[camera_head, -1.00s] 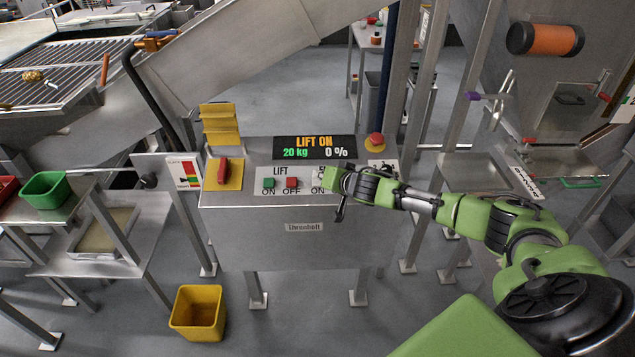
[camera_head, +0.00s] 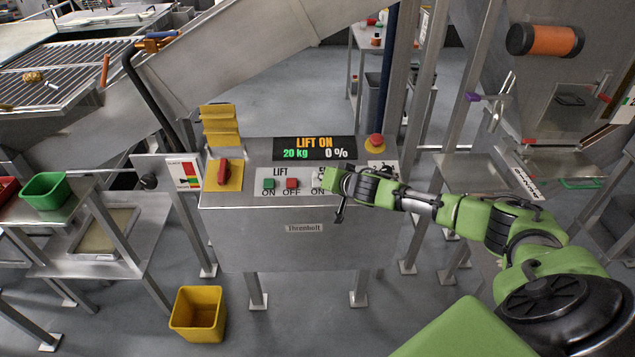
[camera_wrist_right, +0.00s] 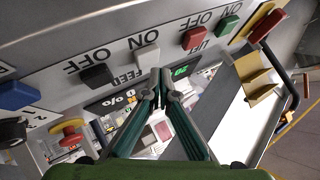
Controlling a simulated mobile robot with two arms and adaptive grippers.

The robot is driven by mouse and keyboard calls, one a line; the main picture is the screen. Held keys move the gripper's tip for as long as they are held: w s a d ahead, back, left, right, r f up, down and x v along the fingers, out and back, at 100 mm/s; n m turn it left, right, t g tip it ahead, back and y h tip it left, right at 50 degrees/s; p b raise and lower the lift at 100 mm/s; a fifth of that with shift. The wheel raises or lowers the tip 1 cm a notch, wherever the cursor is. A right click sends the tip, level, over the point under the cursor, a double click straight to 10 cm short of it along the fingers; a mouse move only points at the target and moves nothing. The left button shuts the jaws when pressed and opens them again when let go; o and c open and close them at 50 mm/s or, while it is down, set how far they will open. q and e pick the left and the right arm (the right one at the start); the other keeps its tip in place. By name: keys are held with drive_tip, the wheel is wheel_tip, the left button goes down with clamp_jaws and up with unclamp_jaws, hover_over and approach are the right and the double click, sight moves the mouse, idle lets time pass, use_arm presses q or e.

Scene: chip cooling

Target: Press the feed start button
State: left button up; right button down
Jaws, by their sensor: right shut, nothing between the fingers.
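The control box (camera_head: 300,245) has a sloping panel; its display (camera_head: 315,148) reads LIFT ON, 20 kg, 0 %. In the right wrist view the panel appears upside down. There the light grey feed ON button (camera_wrist_right: 147,57) sits beside the black feed OFF button (camera_wrist_right: 97,75). My right gripper (camera_wrist_right: 160,72) is shut and empty, its fingertips right by the feed ON button; I cannot tell whether they touch it. In the head view my right gripper (camera_head: 328,182) covers most of the feed buttons. My left gripper is not in view.
The green lift ON button (camera_head: 268,184) and red lift OFF button (camera_head: 292,183) are left of my gripper. A red emergency knob (camera_head: 375,141) stands at the panel's upper right, a red rotary switch (camera_head: 223,173) at its left. A yellow bin (camera_head: 198,312) is on the floor.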

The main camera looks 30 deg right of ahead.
drive_tip(key=shift+f, duration=0.1)
drive_tip(key=shift+w+f, duration=0.1)
drive_tip(key=shift+f, duration=0.2)
drive_tip(key=shift+w+d+f+b, duration=0.1)
drive_tip(key=shift+d+f+b, duration=0.05)
drive_tip(key=shift+f+b, duration=0.4)
idle(1.0)
drive_tip(key=shift+r, duration=0.1)
drive_tip(key=shift+s+r+p, duration=0.25)
drive_tip(key=shift+r+p, duration=0.55)
drive_tip(key=shift+p, duration=0.2)
drive_tip(key=r+p, duration=0.3)
drive_tip(key=s+a+r+p, duration=0.1)
drive_tip(key=p, duration=0.1)
drive_tip(key=shift+s+r, duration=0.1)
drive_tip(key=shift+r, duration=0.3)
